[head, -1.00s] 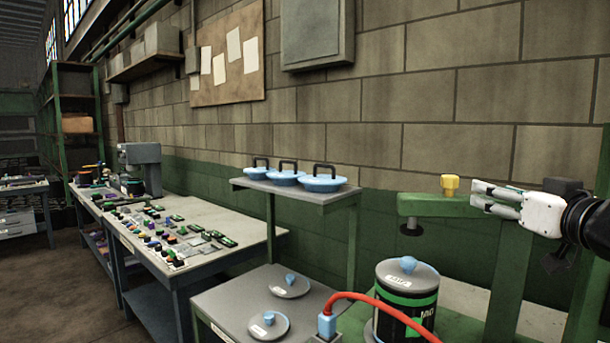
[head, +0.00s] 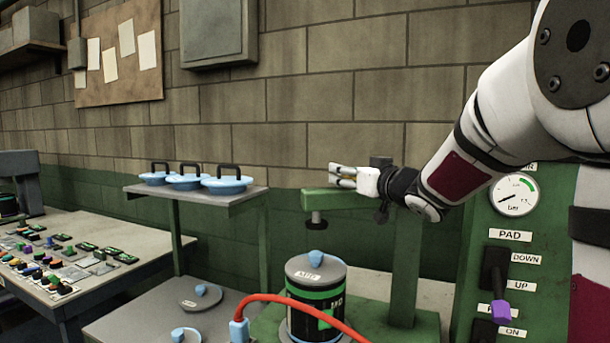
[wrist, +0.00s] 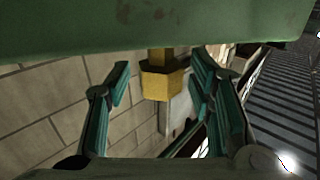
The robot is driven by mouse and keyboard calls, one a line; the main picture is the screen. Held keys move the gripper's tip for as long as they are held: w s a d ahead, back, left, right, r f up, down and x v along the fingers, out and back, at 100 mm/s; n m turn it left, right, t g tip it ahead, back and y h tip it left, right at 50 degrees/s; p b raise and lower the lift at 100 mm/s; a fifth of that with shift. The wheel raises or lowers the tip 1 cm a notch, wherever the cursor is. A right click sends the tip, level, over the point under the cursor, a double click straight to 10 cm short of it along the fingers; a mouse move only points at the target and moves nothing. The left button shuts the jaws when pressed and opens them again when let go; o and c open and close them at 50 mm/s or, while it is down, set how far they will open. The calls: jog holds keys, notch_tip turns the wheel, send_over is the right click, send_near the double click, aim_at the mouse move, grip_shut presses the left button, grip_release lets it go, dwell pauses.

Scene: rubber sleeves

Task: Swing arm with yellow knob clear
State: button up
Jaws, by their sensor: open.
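The green swing arm (head: 322,203) reaches left from its green post (head: 404,262), with a dark round pad (head: 317,222) hanging under its end. The pad is above a black canister with a grey lid (head: 316,268). The yellow knob (wrist: 160,82) sits between my gripper's spread teal fingers in the wrist view. It shows no clear contact with either finger. My gripper (head: 342,176) is open at the end of the arm in the head view, where its fingers hide the knob. The green arm (wrist: 150,30) fills the top of the wrist view.
A red hose (head: 290,302) with a blue connector crosses in front of the canister. A shelf (head: 205,199) with blue lids stands left. A panel with a gauge (head: 514,194) and purple-tipped lever (head: 499,310) stands right. The brick wall is behind.

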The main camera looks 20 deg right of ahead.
jog(key=shift+w, duration=0.35)
grip_shut()
jog(key=shift+s, duration=0.1)
